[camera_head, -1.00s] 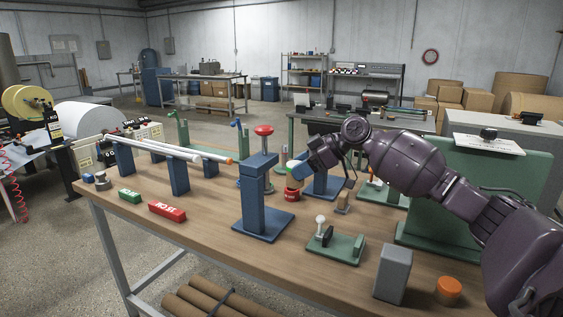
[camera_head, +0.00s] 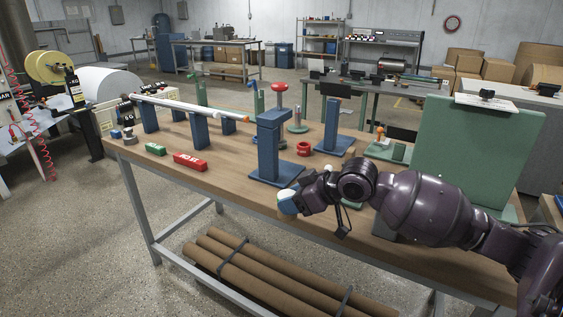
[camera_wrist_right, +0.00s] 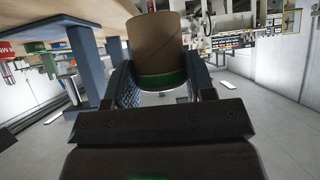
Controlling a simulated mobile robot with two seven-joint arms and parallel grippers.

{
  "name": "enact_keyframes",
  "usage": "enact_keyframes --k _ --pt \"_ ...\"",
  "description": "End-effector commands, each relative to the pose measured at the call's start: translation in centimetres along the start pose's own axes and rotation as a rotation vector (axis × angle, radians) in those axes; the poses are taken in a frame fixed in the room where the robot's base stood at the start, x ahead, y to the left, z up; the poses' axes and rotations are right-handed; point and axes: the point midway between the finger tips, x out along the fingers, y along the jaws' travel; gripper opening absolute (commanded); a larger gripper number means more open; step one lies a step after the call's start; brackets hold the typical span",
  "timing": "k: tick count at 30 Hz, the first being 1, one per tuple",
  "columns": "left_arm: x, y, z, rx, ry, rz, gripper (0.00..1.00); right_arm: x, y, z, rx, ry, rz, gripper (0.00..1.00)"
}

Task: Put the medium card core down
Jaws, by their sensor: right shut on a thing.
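My right gripper (camera_head: 289,203) is shut on a brown card core (camera_wrist_right: 160,45) with a green band around one end. In the right wrist view the core sits between the two blue fingers (camera_wrist_right: 201,75). In the head view the blue finger hides most of the core, and the gripper is near the bench's front edge, in front of the blue post stand (camera_head: 269,150). My left gripper is not in view.
The wooden bench (camera_head: 225,170) carries a red block (camera_head: 190,162), a green block (camera_head: 155,149) and a white bar (camera_head: 190,109) on blue stands. A green panel (camera_head: 470,150) stands at right. Cardboard tubes (camera_head: 275,285) lie below. Bare wood shows left of the post stand.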

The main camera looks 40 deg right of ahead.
Motion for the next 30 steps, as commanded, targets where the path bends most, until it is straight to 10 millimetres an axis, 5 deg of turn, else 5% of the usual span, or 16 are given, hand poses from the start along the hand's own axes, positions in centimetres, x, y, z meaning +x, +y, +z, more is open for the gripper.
enact_keyframes --k 21,30 --pt "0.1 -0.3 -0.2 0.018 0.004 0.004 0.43 2.0 -14.5 4.8 0.193 0.005 0.262 0.27" --pt "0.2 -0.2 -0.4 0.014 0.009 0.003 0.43 2.1 -18.5 5.2 0.257 0.001 0.357 0.27"
